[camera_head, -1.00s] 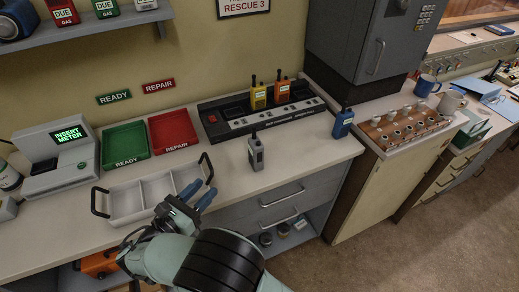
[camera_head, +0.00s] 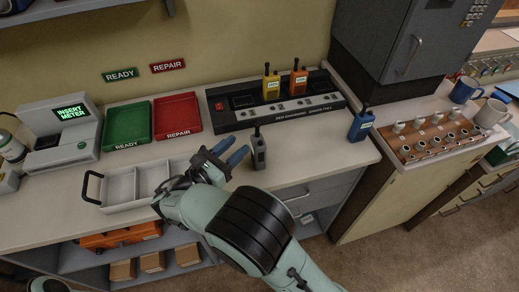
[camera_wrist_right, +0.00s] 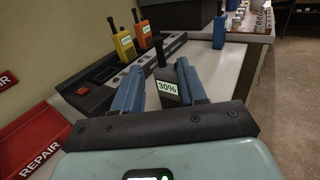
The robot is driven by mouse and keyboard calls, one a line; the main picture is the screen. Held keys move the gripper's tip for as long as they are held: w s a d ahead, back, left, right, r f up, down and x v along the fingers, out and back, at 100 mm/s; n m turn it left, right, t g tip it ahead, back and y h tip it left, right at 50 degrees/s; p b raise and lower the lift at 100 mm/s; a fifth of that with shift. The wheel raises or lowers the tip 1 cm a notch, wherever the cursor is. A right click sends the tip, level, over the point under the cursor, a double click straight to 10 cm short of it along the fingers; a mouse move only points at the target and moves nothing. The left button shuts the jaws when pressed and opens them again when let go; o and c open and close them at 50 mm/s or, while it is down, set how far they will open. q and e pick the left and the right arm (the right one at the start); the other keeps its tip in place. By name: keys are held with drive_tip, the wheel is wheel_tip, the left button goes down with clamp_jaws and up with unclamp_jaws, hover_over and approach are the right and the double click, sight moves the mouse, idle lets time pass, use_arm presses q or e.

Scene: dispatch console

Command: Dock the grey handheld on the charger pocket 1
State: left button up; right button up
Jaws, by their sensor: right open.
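The grey handheld (camera_head: 259,152) stands upright on the counter in front of the charger (camera_head: 228,122). In the right wrist view the handheld (camera_wrist_right: 168,87) carries a 30% label and shows in the gap between my finger ends. My right gripper (camera_head: 239,148) is open, its blue fingers just left of the handheld in the head view; contact cannot be told. The charger holds a yellow handheld (camera_head: 271,86) and an orange handheld (camera_head: 298,82). An empty dark pocket (camera_head: 243,101) shows left of the yellow one; pocket numbers are unreadable. My left gripper is not in view.
A blue handheld (camera_head: 360,126) stands right of the charger near the counter edge. A white divided tray (camera_head: 122,186) lies left of my gripper, partly hidden. Green (camera_head: 127,124) and red (camera_head: 177,116) trays sit behind. A rack of knobs (camera_head: 432,140) is farther right.

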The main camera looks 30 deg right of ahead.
sight(257, 136)
drive_tip(key=x, duration=0.9)
drive_tip(key=shift+w+d+f, duration=0.1)
drive_tip(key=shift+w+d, duration=0.1)
drive_tip(key=shift+d, duration=0.05)
clamp_jaws()
